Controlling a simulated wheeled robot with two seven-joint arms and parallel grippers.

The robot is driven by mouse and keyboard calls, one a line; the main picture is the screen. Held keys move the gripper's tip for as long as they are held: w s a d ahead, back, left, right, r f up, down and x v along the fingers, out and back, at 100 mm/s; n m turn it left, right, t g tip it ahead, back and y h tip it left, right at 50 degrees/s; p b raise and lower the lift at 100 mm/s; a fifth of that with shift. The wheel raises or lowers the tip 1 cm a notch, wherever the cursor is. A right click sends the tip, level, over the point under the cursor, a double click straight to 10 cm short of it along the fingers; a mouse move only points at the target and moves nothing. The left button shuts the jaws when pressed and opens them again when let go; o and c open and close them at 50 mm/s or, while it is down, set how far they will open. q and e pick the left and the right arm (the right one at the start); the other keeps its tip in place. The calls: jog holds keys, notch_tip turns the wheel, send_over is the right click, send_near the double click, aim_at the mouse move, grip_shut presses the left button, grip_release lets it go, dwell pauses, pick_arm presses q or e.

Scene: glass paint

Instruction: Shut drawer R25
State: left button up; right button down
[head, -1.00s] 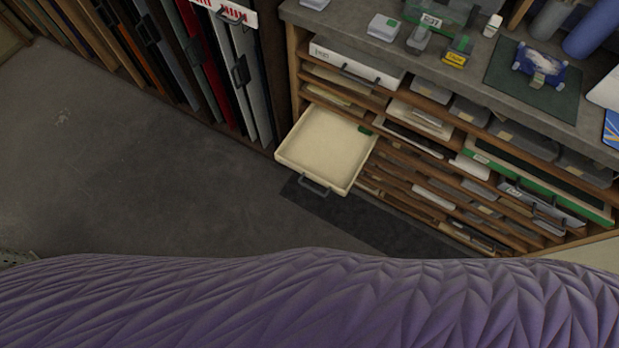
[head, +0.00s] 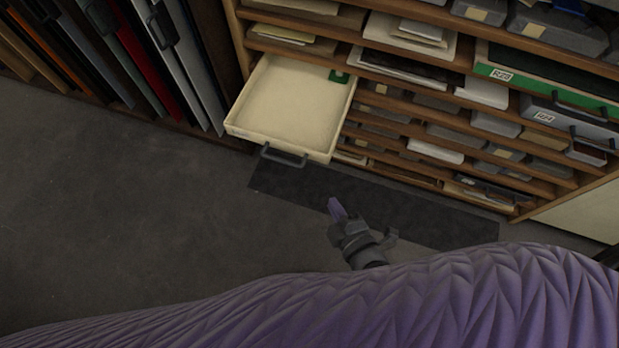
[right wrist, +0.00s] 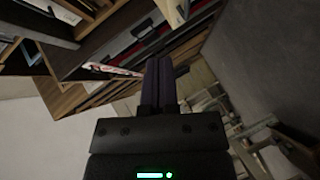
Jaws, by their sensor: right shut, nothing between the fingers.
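A cream drawer (head: 290,110) stands pulled well out of the wooden rack in the head view. It is empty but for a small green piece at its back right corner, and its dark handle (head: 283,156) is on the front. No number shows on it. A green-edged drawer (head: 545,85) at the right bears a label that seems to read R25, but it is too small to be sure. My right gripper (head: 335,208) is shut and empty, in front of and below the cream drawer's handle, apart from it. Its fingers (right wrist: 160,78) also show in the right wrist view. My left gripper is not in view.
The wooden rack (head: 410,105) holds several shelves of papers and grey boxes. A grey drawer (head: 570,120) with a dark handle sits below the green-edged one. Upright panels (head: 150,70) stand at the left. A dark mat (head: 420,215) lies on the open grey floor.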

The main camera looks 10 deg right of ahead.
notch_tip(320, 180, down, 5)
jog(key=w+n+t+b, duration=0.2)
jog(key=n+b, duration=0.1)
jog(key=b, duration=0.1)
jog(key=n+t+y+b, duration=0.1)
jog(key=n+b, duration=0.1)
jog(key=b, duration=0.8)
send_near(307, 150)
jog(key=w+a, duration=0.3)
jog(key=a, duration=0.1)
jog(key=shift+w+d+f+b, duration=0.2)
jog(key=shift+w+d, duration=0.2)
jog(key=shift+w, duration=0.15)
jog(key=shift+w+d+f+b, duration=0.2)
jog(key=shift+w+d, duration=0.2)
jog(key=shift+w, duration=0.15)
jog(key=shift+w+d+r, duration=0.15)
jog(key=shift+w+d, duration=0.2)
jog(key=shift+w, duration=0.2)
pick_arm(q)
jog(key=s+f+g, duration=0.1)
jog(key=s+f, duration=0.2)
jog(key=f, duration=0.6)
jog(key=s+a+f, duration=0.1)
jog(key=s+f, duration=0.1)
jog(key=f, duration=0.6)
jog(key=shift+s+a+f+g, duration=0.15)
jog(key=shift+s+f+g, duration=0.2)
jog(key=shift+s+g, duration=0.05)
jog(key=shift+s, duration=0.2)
